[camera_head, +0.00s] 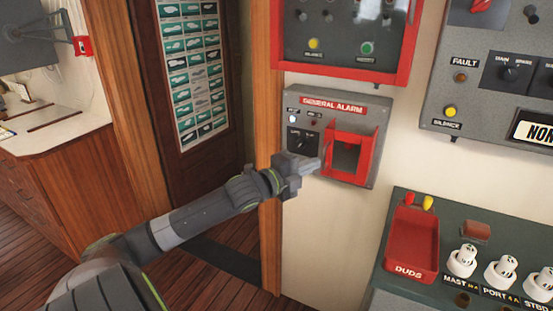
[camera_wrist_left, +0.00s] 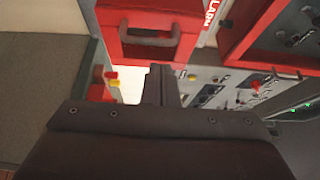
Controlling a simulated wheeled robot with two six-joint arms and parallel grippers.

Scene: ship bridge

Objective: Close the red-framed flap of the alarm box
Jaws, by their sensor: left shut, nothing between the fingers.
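The grey alarm box (camera_head: 292,104), labelled GENERAL ALARM, is on the pale wall in the middle of the head view. Its red-framed flap (camera_head: 352,133) is on the lower right of the box front. I cannot tell exactly how far the flap stands from the box. In the left wrist view the red frame (camera_wrist_left: 112,18) fills the top, with a grey handle-like bar across it. My left gripper (camera_head: 316,166) is shut and empty, with its fingertips close to the flap's left edge; contact is unclear. Its shut fingers (camera_wrist_left: 161,84) point towards the red frame in the wrist view. My right gripper is not in view.
A red-framed panel (camera_head: 291,62) hangs just above the alarm box. A grey panel (camera_head: 436,118) is to its right. Below right stands a console with a red DUDS tray (camera_head: 393,262) and several white plugs. A wooden door post (camera_head: 266,110) is close on the left.

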